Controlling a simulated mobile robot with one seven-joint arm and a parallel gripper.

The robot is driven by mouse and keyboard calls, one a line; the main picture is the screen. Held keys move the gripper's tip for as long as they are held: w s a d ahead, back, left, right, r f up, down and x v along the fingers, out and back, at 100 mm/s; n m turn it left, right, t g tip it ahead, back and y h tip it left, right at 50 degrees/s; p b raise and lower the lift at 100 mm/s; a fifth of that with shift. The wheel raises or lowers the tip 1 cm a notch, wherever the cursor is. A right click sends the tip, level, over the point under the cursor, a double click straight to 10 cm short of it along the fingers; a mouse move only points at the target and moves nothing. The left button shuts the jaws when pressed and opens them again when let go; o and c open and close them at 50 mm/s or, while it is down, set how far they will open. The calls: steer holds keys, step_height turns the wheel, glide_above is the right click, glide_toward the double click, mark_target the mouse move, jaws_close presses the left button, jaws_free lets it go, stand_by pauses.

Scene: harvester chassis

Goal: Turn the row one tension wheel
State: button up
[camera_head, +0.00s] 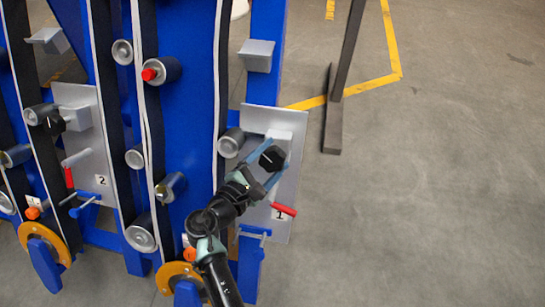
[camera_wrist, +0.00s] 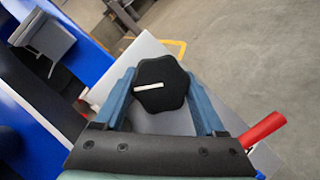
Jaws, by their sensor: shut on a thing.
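The row one tension wheel (camera_head: 272,158) is a black lobed knob with a white mark, on the grey plate (camera_head: 288,192) labelled 1. In the wrist view the wheel (camera_wrist: 160,84) faces me, its white line lying nearly level and pointing left. My gripper (camera_head: 264,168) reaches up to it from below left. In the wrist view the blue fingers of my gripper (camera_wrist: 160,92) stand on either side of the wheel, shut on it. The finger contact at its far edges is partly hidden.
A red-handled lever (camera_head: 284,209) sits just below the wheel on the same plate. A similar plate labelled 2 (camera_head: 88,140) with its own black wheel (camera_head: 54,125) is at the left. Blue frame, rollers and belts fill the left. A dark post (camera_head: 340,90) stands right; open floor lies beyond.

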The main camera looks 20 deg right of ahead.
steer(key=shift+m+g, duration=0.7)
steer(key=shift+m, duration=1)
steer(key=o, duration=1.3)
steer(key=p+v, duration=0.1)
steer(key=v, duration=0.7)
steer(key=p+v, duration=0.1)
steer(key=v, duration=0.4)
steer(key=shift+w+r+p, duration=0.1)
steer(key=shift+r+p, duration=0.2)
